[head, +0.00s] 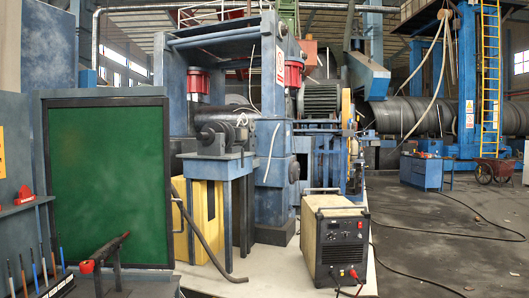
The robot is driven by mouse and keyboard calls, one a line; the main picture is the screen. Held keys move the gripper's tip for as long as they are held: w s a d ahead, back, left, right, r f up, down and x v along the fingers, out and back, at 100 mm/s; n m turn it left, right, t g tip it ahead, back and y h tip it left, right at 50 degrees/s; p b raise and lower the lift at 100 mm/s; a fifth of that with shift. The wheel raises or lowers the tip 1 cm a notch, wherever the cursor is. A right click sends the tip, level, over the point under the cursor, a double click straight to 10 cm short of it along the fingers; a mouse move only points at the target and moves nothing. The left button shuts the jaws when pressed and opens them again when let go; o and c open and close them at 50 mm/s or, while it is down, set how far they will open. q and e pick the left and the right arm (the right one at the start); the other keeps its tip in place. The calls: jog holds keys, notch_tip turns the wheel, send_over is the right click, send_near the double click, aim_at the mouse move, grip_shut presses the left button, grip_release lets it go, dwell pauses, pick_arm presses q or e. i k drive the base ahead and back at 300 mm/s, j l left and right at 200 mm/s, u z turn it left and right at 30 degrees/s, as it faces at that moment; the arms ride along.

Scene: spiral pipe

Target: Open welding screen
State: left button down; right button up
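The welding screen (107,185) is a green panel in a dark grey-blue frame at the left of the head view. It stands upright and faces me nearly square on. I cannot make out a handle on the screen. Neither of my grippers is in view.
A welding machine (336,240) stands right of centre, with cables on the floor. Blue rolling machinery (270,110) fills the middle. A rack with coloured rods (40,275) is at lower left. Open floor (430,240) lies at right, with a red wheelbarrow (495,170) farther back.

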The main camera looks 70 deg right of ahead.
aim_at(108, 160)
jog(key=z, duration=1.85)
jog(key=i+l, duration=0.15)
jog(key=i, duration=0.15)
jog(key=u, duration=0.05)
